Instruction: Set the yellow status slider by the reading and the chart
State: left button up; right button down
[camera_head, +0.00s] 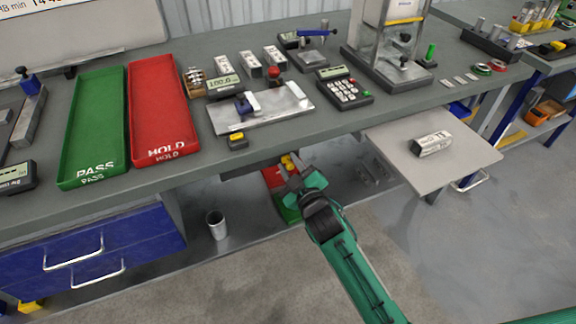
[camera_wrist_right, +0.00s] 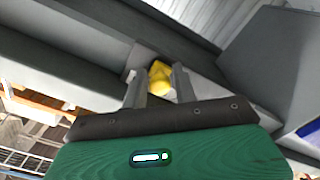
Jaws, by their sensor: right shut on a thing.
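The yellow status slider (camera_head: 287,160) shows below the table's front edge in the head view. In the right wrist view its yellow knob (camera_wrist_right: 160,78) sits between the fingers. My right gripper (camera_head: 292,168) is shut on it. Behind the gripper, a red area (camera_head: 272,177) lies above a green area (camera_head: 288,211), partly hidden by the gripper and arm. A display (camera_head: 222,84) on the table seems to read about 100.0. A white board (camera_head: 80,30) at the top left carries cut-off text that may be the chart. My left gripper is out of view.
A green PASS tray (camera_head: 93,130) and red HOLD tray (camera_head: 158,110) lie on the table (camera_head: 200,175). A labelled block (camera_head: 430,144) rests on the pull-out shelf (camera_head: 465,160) at right. A cup (camera_head: 216,226) stands below the table, left of my right arm.

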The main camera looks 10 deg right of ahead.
jog(key=c, duration=1.3)
grip_release()
jog(key=shift+o, duration=0.2)
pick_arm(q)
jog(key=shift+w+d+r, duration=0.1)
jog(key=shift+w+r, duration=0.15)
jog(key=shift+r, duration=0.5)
pick_arm(e)
jog(key=v, duration=1.3)
jog(key=shift+s, duration=0.35)
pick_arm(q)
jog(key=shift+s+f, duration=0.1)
pick_arm(e)
jog(key=shift+d, duration=0.15)
